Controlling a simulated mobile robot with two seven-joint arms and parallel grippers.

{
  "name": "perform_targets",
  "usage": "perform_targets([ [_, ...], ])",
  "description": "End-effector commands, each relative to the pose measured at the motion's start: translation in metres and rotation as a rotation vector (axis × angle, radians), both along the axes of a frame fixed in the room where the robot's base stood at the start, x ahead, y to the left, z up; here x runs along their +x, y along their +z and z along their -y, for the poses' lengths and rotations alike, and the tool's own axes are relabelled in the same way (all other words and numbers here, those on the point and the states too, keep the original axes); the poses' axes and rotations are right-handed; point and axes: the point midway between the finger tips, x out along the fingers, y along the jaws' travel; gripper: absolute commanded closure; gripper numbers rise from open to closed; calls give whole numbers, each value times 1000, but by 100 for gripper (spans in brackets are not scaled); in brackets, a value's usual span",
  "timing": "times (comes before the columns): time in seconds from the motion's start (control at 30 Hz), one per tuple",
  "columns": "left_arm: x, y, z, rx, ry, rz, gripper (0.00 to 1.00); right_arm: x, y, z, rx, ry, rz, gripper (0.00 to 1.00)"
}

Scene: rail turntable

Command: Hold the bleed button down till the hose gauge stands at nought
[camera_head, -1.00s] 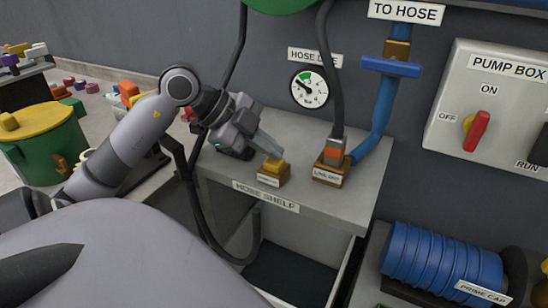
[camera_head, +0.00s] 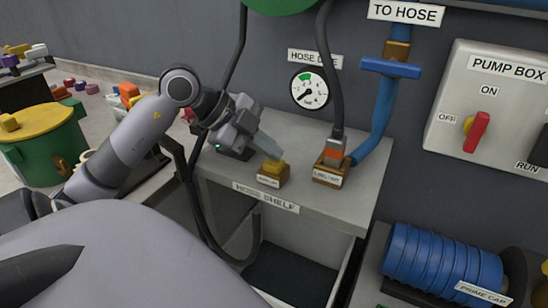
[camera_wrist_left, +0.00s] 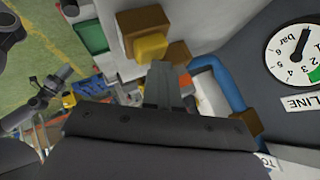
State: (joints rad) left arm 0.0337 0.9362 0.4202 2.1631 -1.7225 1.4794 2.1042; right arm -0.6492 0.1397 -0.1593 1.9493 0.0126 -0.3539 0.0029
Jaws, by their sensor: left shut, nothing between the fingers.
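The bleed button (camera_head: 272,167) is a yellow block on a brown base on the grey hose shelf. It also shows in the left wrist view (camera_wrist_left: 150,47). My left gripper (camera_head: 278,153) is shut and empty, its fingertips at the top of the button and seemingly touching it. How far the button is pressed I cannot tell. The hose gauge (camera_head: 309,88) is a white dial with a green band on the wall behind. Its needle points to the lower left in the head view. The gauge shows upside down in the left wrist view (camera_wrist_left: 299,45).
A brown block with an orange top (camera_head: 332,165) stands right of the button, with a black hose and a blue pipe beside it. The pump box (camera_head: 490,100) with a red switch is on the right wall. A green bin (camera_head: 45,145) stands at left.

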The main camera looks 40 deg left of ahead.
Motion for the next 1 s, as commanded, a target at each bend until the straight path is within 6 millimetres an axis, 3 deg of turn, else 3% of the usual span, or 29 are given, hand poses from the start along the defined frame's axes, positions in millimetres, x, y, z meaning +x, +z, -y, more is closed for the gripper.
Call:
perform_targets([
  [0.43,0,0,0,0,0,-3,100,0,0,0,0,0,0,57],
  [0.8,0,18,0,0,0,-2,100,0,17,0,0,0,0,57],
  [1.0,0,18,0,-1,0,-1,100,0,17,0,-1,1,0,57],
])
